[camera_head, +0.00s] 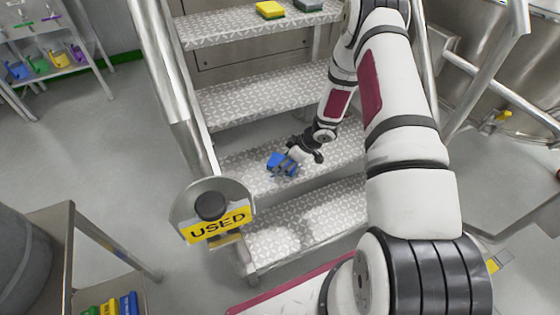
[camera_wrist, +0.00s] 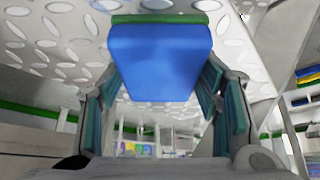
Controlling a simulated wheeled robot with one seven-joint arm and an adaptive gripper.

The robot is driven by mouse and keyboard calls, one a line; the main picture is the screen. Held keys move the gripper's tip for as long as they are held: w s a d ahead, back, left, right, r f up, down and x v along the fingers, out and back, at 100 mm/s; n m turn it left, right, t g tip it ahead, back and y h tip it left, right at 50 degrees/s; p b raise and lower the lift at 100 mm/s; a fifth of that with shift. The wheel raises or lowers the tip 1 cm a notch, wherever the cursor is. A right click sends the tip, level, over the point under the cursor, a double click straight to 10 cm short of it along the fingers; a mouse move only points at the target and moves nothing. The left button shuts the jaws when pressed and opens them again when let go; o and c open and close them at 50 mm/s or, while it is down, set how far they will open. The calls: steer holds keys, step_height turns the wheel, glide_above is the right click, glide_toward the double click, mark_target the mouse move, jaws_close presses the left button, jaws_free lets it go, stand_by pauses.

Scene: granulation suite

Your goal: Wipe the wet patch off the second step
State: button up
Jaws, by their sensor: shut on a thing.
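My gripper (camera_head: 286,163) is shut on a blue block (camera_head: 273,159), which looks like a sponge with a green edge. In the wrist view the blue block (camera_wrist: 158,60) sits between my two fingers, with patterned metal beyond it. In the head view my gripper is low over the second step (camera_head: 240,168), counting from the floor, left of its middle. I cannot tell whether the block touches the step. No wet patch stands out clearly on this step; my gripper and arm cover part of it.
Pale bright areas show on the bottom step (camera_head: 306,222). A yellow sponge (camera_head: 270,10) and a grey one (camera_head: 308,4) lie on the top step. A trolley (camera_head: 66,235) stands lower left.

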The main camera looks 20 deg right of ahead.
mark_target(258, 173)
steer(key=shift+s+d+f+p, duration=0.1)
steer(key=shift+d+p, duration=0.1)
steer(key=shift+d, duration=0.45)
steer(key=shift+s+d+f+p, duration=0.1)
steer(key=shift+d+p, duration=0.1)
steer(key=shift+d, duration=0.4)
steer(key=shift+w+d+r+p, duration=0.1)
steer(key=shift+d+p, duration=0.1)
steer(key=shift+d, duration=1.1)
steer(key=shift+d+r+p, duration=0.1)
steer(key=shift+d+p, duration=0.1)
steer(key=shift+d, duration=1.1)
steer(key=shift+a+r+p, duration=0.1)
steer(key=shift+a+p, duration=0.2)
steer(key=shift+a, duration=3.05)
steer(key=shift+a, duration=4.75)
steer(key=shift+w, duration=0.1)
steer(key=shift+w+f+b, duration=0.1)
steer(key=shift+f+b, duration=0.1)
steer(key=shift+b, duration=0.15)
